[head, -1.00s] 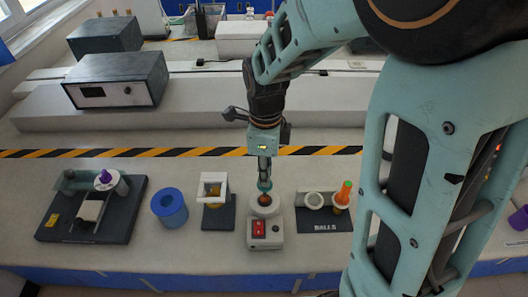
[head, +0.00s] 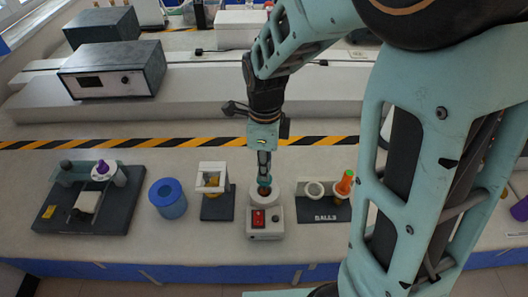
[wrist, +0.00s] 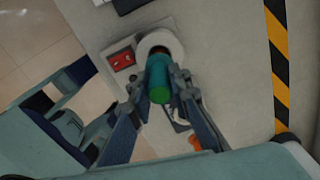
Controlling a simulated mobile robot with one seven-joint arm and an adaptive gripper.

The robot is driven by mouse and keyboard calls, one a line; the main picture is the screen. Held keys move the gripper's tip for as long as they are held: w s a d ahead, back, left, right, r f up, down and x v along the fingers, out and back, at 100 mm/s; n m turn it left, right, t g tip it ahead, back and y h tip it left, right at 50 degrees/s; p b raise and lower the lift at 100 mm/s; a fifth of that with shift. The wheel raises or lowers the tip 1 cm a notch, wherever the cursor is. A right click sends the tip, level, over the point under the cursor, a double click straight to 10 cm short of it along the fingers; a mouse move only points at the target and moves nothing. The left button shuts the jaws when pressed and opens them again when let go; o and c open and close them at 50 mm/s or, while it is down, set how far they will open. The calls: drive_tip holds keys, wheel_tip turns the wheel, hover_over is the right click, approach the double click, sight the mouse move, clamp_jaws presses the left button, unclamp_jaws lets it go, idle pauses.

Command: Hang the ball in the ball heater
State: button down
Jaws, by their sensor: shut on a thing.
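The ball heater (head: 268,232) is a white box with a red switch (head: 258,218) and a round ring-shaped opening on top, at the middle front of the bench. My gripper (head: 264,178) is shut on a teal cylindrical handle, which also shows between the fingers in the wrist view (wrist: 160,82). The handle is roughly upright over the opening. A small brownish ball (head: 264,191) shows at its lower end, at the heater's opening. The ball is mostly hidden by the handle and the rim, so whether it rests on anything I cannot tell.
Right of the heater, a dark BALLS stand (head: 325,215) holds a white ring and an orange handle with a green top (head: 345,182). Left are a small stand with a white square frame (head: 212,170), a blue cylinder (head: 167,198) and a dark apparatus board (head: 88,220).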

drive_tip(key=shift+f+b, duration=0.65)
drive_tip(key=shift+f, duration=0.35)
drive_tip(key=shift+f+b, duration=1.05)
drive_tip(key=shift+f, duration=0.35)
drive_tip(key=c, duration=1.3)
unclamp_jaws()
drive_tip(key=shift+r, duration=0.15)
drive_tip(key=shift+r+p, duration=2.9)
drive_tip(key=shift+r, duration=0.55)
